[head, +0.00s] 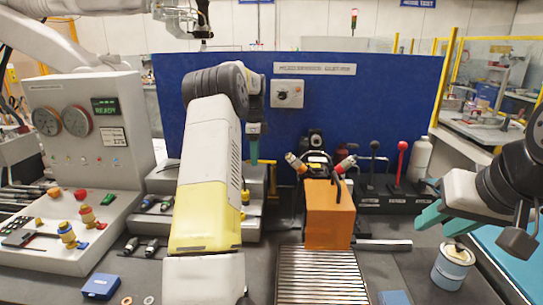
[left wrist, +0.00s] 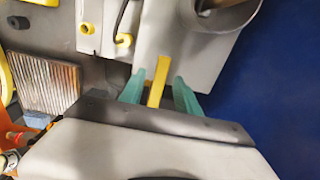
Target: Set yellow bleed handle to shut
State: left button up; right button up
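A yellow bar-shaped handle (left wrist: 157,82) stands out from a light grey housing in the left wrist view. I take it for the bleed handle; its label is not visible. My left gripper (left wrist: 160,90) is open, with one teal finger on each side of the handle and small gaps showing. In the head view my left arm covers most of this spot; a teal finger of my left gripper (head: 254,145) shows in front of the blue panel. My right gripper (head: 446,215) is at the right with its teal fingers apart, above a blue can, and looks empty.
A grey control console (head: 85,130) with gauges and knobs stands at the left. An orange block (head: 328,215) is at the centre, behind a ribbed roller plate (head: 320,275). Red and black levers (head: 402,160) stand to its right. A blue can (head: 452,268) and blue box (head: 101,286) are in front.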

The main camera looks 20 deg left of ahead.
pick_arm(q)
grip_shut()
dwell(1.4)
